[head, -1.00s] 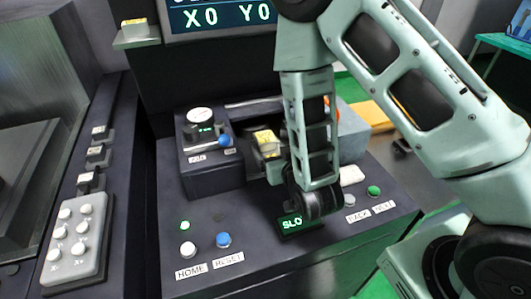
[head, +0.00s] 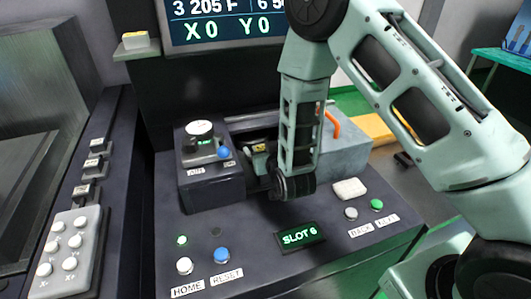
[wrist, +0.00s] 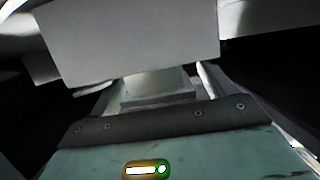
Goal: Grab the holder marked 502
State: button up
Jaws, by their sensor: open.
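My gripper (wrist: 155,85) is open. In the head view it is mostly hidden behind my wrist, close beside the yellow-labelled part. In the wrist view a pale grey block (wrist: 130,40) fills the top centre, just beyond the fingers. I cannot tell whether the fingers touch it or whether it is the holder.
The console carries a dial block (head: 208,185), a display reading SLOT 6 (head: 300,236), and several buttons along its front. A grey block (head: 345,155) with an orange hose (head: 333,122) stands right of my wrist. Another yellow-topped piece (head: 135,40) rests on a ledge at upper left.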

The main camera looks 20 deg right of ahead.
jog(key=shift+w+f, duration=0.2)
jog(key=shift+w, duration=0.3)
jog(key=c, duration=1.3)
jog(key=shift+r, duration=0.15)
